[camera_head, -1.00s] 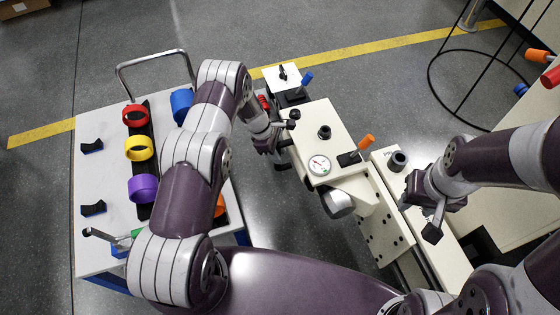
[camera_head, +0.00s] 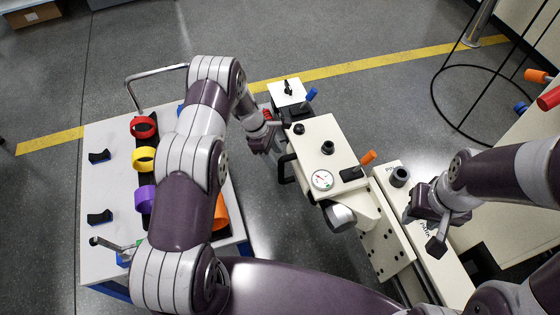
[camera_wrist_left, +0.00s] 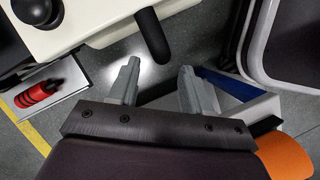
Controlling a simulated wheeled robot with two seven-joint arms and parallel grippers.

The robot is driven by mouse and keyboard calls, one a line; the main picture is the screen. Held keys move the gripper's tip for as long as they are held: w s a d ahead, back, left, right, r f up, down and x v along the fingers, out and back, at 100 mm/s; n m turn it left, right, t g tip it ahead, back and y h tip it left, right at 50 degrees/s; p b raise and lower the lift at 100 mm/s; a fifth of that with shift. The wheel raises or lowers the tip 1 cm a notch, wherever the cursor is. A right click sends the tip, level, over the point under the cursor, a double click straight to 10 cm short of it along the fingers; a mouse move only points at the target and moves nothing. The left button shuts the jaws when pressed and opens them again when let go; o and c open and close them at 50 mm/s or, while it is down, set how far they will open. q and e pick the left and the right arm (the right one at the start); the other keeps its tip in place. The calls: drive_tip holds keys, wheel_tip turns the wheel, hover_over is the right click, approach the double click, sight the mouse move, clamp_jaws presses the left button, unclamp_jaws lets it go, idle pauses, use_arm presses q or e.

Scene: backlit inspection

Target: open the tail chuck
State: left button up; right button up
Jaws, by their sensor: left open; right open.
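A cream machine (camera_head: 305,135) stands in the middle of the head view. It carries a blue-handled lever (camera_head: 311,95) at its far end, an orange-handled lever (camera_head: 366,158) nearer, a dial gauge (camera_head: 322,180) and a silver cylinder (camera_head: 340,217). I cannot tell which part is the tail chuck. My left gripper (camera_head: 277,142) is open and empty beside the machine's left side, close to a black handle (camera_head: 286,169). In the left wrist view its parted fingers (camera_wrist_left: 160,88) sit below that black handle (camera_wrist_left: 152,36), apart from it. My right gripper (camera_head: 422,228) is open over the cream bed at right.
A white table (camera_head: 104,185) at left holds red (camera_head: 143,127), yellow (camera_head: 144,158) and purple (camera_head: 146,198) rings on a black rack. A red part (camera_wrist_left: 38,92) lies near the machine's far end. A black wire stand (camera_head: 470,100) is at right. Grey floor lies between table and machine.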

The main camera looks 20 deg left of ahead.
use_arm(q)
drive_tip(key=p+v, duration=0.1)
drive_tip(key=v, duration=0.4)
drive_tip(key=shift+a+r, duration=0.15)
drive_tip(key=shift+r, duration=0.15)
